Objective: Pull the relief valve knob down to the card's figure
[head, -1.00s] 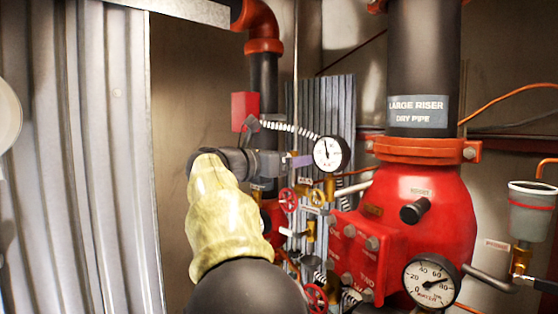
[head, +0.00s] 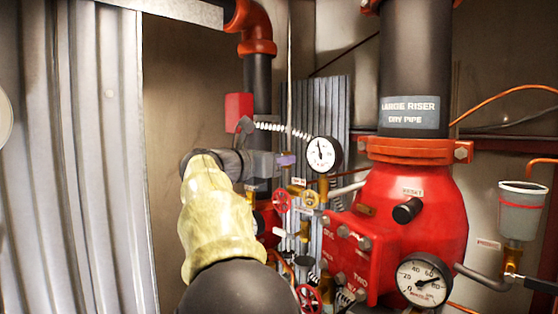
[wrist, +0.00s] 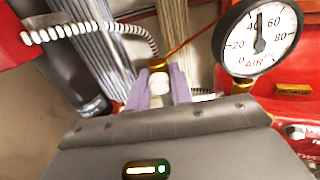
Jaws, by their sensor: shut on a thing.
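My gripper (head: 288,160) reaches in from the left, beside the round air gauge (head: 322,153). In the wrist view its two purple fingers (wrist: 159,85) are shut on a small pale knob (wrist: 159,83) below a brass fitting (wrist: 157,64). In the head view the fingers hide the knob. The air gauge also shows in the wrist view (wrist: 258,38); its needle points almost straight up, between 40 and 60 and nearer 40. I see no card with a readable figure.
The red dry pipe valve body (head: 410,215) stands to the right, with a water gauge (head: 425,279) low on it. Red handwheels (head: 281,201) and brass fittings sit below my gripper. A ribbed hose (head: 283,129) runs above it. Corrugated sheet (head: 85,150) stands at left.

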